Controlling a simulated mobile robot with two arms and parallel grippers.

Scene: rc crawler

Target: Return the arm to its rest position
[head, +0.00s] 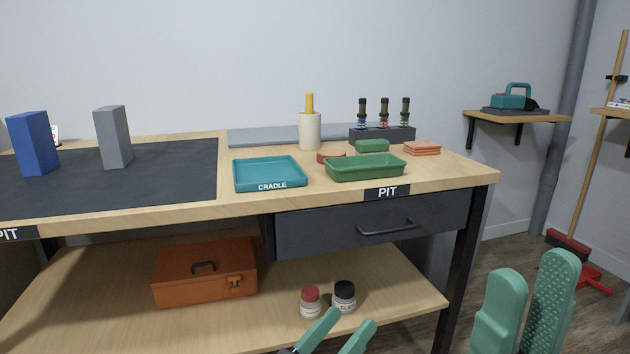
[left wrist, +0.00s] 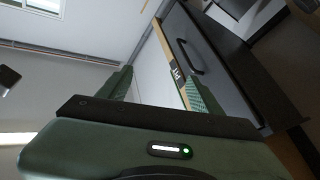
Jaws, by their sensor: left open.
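My left gripper (head: 349,318) is at the bottom of the head view, in front of the bench's lower shelf. Its two green fingers are apart with nothing between them. The left wrist view shows the same open, empty gripper (left wrist: 160,82), with the bench drawer (left wrist: 205,55) beyond it, tilted in the picture. My right gripper (head: 535,264) is at the bottom right of the head view, larger and nearer the camera. Its fingers are apart and nothing shows between them. Both grippers are clear of the bench top; the rest of both arms is out of the head view.
The workbench (head: 470,176) has a closed drawer (head: 330,230). On top are a teal cradle tray (head: 270,174), a green tray (head: 365,168), a blue block (head: 33,145) and a grey block (head: 113,138). An orange toolbox (head: 190,282) and two jars (head: 310,302) stand on the lower shelf.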

